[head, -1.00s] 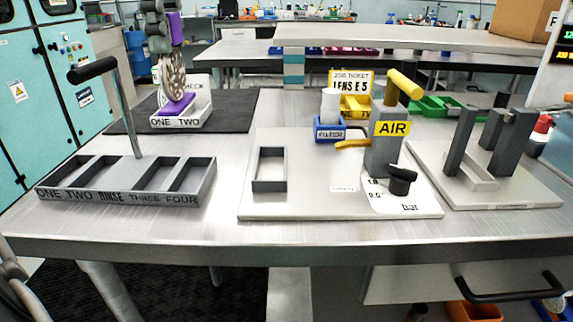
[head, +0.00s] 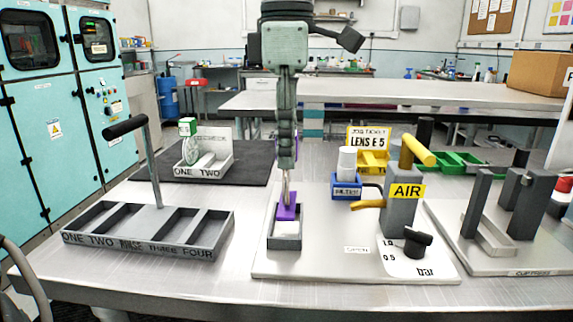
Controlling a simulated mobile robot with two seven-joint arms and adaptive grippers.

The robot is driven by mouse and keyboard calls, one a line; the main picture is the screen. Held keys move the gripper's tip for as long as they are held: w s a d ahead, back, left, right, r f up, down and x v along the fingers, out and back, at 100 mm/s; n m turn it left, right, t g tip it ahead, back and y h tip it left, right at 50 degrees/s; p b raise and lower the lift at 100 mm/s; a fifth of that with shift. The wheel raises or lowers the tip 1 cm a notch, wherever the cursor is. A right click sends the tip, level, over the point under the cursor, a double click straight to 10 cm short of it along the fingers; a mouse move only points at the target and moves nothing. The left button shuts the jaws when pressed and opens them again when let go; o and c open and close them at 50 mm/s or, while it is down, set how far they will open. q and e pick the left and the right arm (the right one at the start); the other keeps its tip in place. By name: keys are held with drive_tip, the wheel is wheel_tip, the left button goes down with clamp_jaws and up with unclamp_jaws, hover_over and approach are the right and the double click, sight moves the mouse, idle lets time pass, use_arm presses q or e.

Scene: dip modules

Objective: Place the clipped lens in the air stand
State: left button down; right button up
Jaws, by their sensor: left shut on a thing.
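My left gripper (head: 287,186) hangs from the top of the head view and is shut on the clipped lens. Its purple clip (head: 288,211) shows below the fingers, and the lens is nearly edge-on and mostly hidden. The clip is over the back part of the air stand (head: 285,243), a grey rectangular open frame on the light board. Its lower end seems to reach the opening; I cannot tell whether it touches the bottom. My right gripper is not in view.
The grey post with the AIR label (head: 407,191), yellow nozzle and black knob (head: 417,241) stands right of the stand. A rinse tray (head: 150,252) with a tall handle is left. A check stand (head: 204,168) holds a green-tagged disc. The blue filter box (head: 346,188) is near.

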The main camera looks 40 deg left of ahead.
use_arm(q)
drive_tip(key=shift+f, duration=1.95)
drive_tip(key=shift+f, duration=0.1)
drive_tip(key=c, duration=1.2)
unclamp_jaws()
drive_tip(key=shift+o, duration=0.2)
wheel_tip(320, 180, up, 12)
drive_tip(key=shift+r, duration=0.2)
